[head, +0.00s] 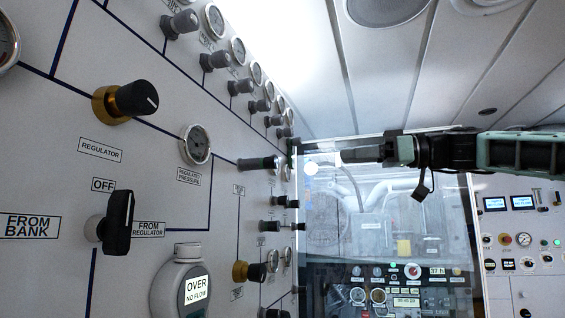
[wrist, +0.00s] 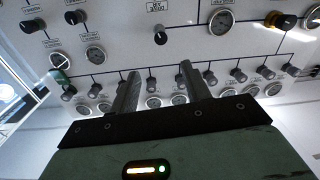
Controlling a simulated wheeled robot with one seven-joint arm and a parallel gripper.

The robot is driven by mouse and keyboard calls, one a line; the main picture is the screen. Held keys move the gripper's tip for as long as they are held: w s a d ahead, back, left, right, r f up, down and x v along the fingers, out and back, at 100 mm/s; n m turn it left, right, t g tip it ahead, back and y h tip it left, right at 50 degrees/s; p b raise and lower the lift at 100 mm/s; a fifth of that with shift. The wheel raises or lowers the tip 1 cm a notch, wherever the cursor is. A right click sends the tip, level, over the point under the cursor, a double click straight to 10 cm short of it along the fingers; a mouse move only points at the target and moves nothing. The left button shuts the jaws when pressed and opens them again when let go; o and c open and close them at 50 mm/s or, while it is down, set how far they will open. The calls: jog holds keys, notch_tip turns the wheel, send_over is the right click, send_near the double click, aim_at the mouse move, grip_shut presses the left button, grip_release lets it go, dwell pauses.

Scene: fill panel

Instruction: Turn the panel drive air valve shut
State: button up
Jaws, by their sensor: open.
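The white panel (head: 60,180) fills the left of the head view and carries many knobs. In the wrist view a small dark knob (wrist: 159,33) under a label lies beyond my fingertips, roughly centred between them. A row of small grey knobs (wrist: 238,75) runs across the panel behind the fingers. My gripper (head: 352,155) reaches in from the right in the head view. Its two fingers, also in the wrist view (wrist: 160,74), are open and empty, apparently apart from the panel.
A black lever (head: 118,222) marked OFF, a regulator knob (head: 133,99) and a pressure gauge (head: 196,145) are nearer on the panel. A glazed window (head: 385,225) and a control console (head: 520,240) stand beyond.

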aim_at(276, 162)
jog(key=p+x, duration=0.7)
jog(key=x, duration=0.7)
jog(key=shift+a+r+p, duration=0.15)
jog(key=shift+a+p, duration=0.2)
jog(key=shift+a, duration=0.05)
jog(key=shift+p+x, duration=0.3)
jog(key=shift+x, duration=0.55)
jog(key=shift+w, duration=0.15)
jog(key=c, duration=1)
